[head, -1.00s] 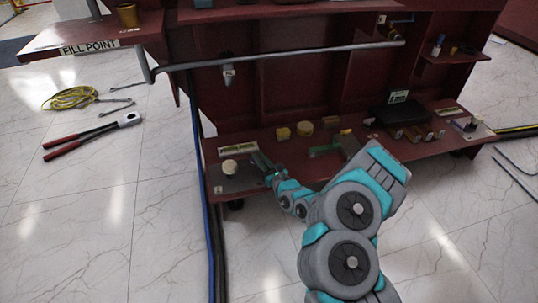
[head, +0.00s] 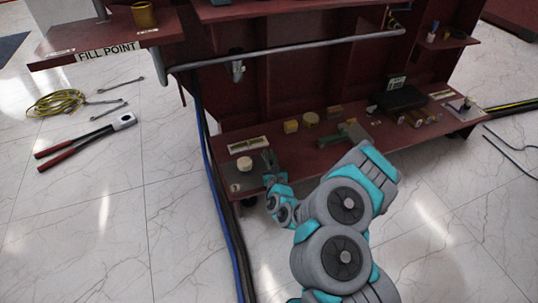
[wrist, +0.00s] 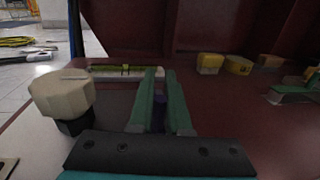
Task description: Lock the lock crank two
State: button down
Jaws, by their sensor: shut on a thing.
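My gripper (head: 269,158) is low over the left end of the dark red shelf, just right of a cream knob (head: 245,163). In the wrist view my gripper (wrist: 162,88) shows as two green fingers close together, with a narrow dark purple piece (wrist: 159,116) between them. This looks like part of the lock crank; its shape and turn angle are mostly hidden by the fingers. The cream knob also shows in the wrist view (wrist: 62,93), left of the fingers and apart from them, on a dark base.
A pale framed gauge strip (head: 248,145) lies behind the knob. Yellowish blocks (head: 290,127) and a green-grey part (head: 350,133) stand farther right on the shelf (head: 318,163). A long grey pipe (head: 300,48) crosses above. Blue and black hoses run down the shelf's left end.

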jog(key=shift+a, duration=0.1)
jog(key=c, duration=0.9)
grip_release()
jog(key=shift+o, duration=0.2)
jog(key=shift+p+v, duration=1.25)
jog(key=shift+v, duration=2.65)
